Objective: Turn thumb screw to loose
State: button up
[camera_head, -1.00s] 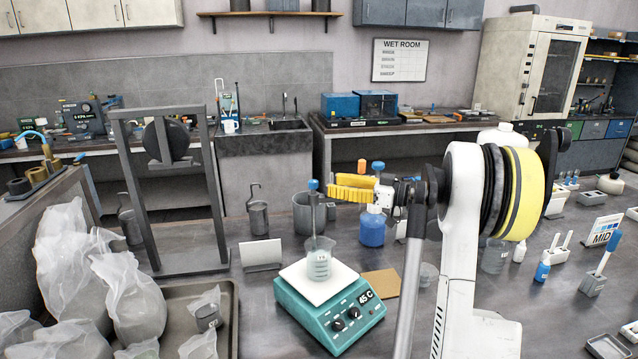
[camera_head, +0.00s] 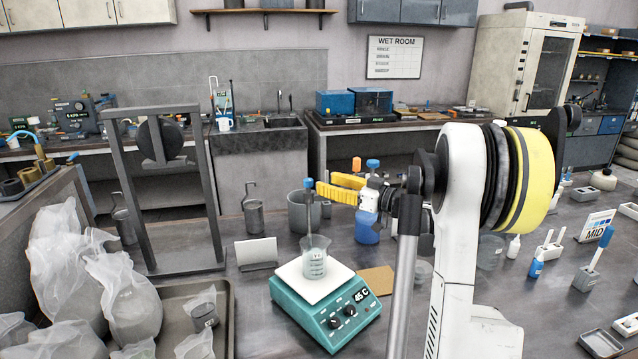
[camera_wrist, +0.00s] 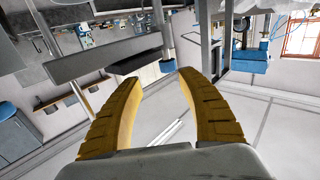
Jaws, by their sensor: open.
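I cannot clearly make out a thumb screw in either view. A grey rod with a blue cap (camera_head: 309,184) stands upright in a glass beaker (camera_head: 316,263) on a teal hot plate (camera_head: 328,312) reading 45 C. My gripper (camera_head: 321,191) has yellow fingers and is held above the bench, its tips just right of the blue cap. In the wrist view my gripper (camera_wrist: 160,80) is open and empty, with a gap between its curved fingers. A grey rod with a blue end (camera_wrist: 167,65) shows just beyond the fingertips, in line with the gap.
A dark metal frame (camera_head: 209,190) with a black disc stands at the left. Filled bags (camera_head: 130,300) lie in a tray (camera_head: 228,320). A grey pot (camera_head: 298,213), a white card (camera_head: 256,251) and a blue bottle (camera_head: 367,229) stand nearby. Bottles and holders are on the right.

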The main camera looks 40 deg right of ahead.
aim_at(310, 185)
jog(key=s+a+m+h, duration=0.5)
jog(key=a+m+h, duration=0.25)
jog(key=h, duration=0.45)
jog(key=shift+m+g, duration=0.25)
jog(key=shift+g, duration=0.05)
jog(key=x, duration=0.7)
jog(key=b+x, duration=0.1)
jog(key=x, duration=0.3)
jog(key=shift+d+f, duration=0.2)
jog(key=shift+f, duration=0.1)
grip_shut()
